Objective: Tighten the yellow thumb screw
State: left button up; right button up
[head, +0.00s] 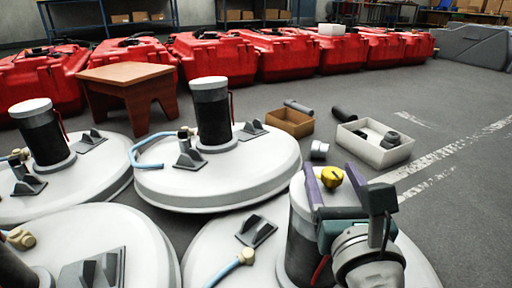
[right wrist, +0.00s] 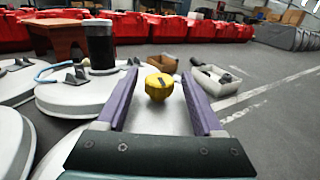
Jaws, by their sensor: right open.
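The yellow thumb screw (head: 332,176) sits on the white top of the near canister (head: 300,222), which stands on a round white tank lid at the lower right of the head view. In the right wrist view the screw (right wrist: 159,86) shows as a yellow knob with a dark slot-like mark. My right gripper (head: 331,170) is open, with one purple finger on each side of the screw. In the right wrist view a gap shows between the screw and each finger of the gripper (right wrist: 158,76). My left gripper is not in view.
Several round white tank lids (head: 255,180) with dark canisters, brackets and blue hoses fill the left and front. A wooden stool (head: 130,74), a brown box (head: 290,122) and a white box (head: 375,150) stand behind. Red cases (head: 285,57) line the back. The floor at right is clear.

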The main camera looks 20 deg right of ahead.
grip_shut()
dwell(0.4)
jog(key=shift+m+h, duration=0.3)
jog(key=shift+h, duration=0.1)
jog(key=m+g+h+b, duration=0.1)
jog(key=m+g+h, duration=0.3)
jog(key=h, duration=0.1)
jog(key=shift+w+a, duration=0.1)
jog(key=shift+r+m+g+h, duration=0.1)
jog(key=shift+m+g+h, duration=1.4)
jog(key=shift+g, duration=0.7)
grip_release()
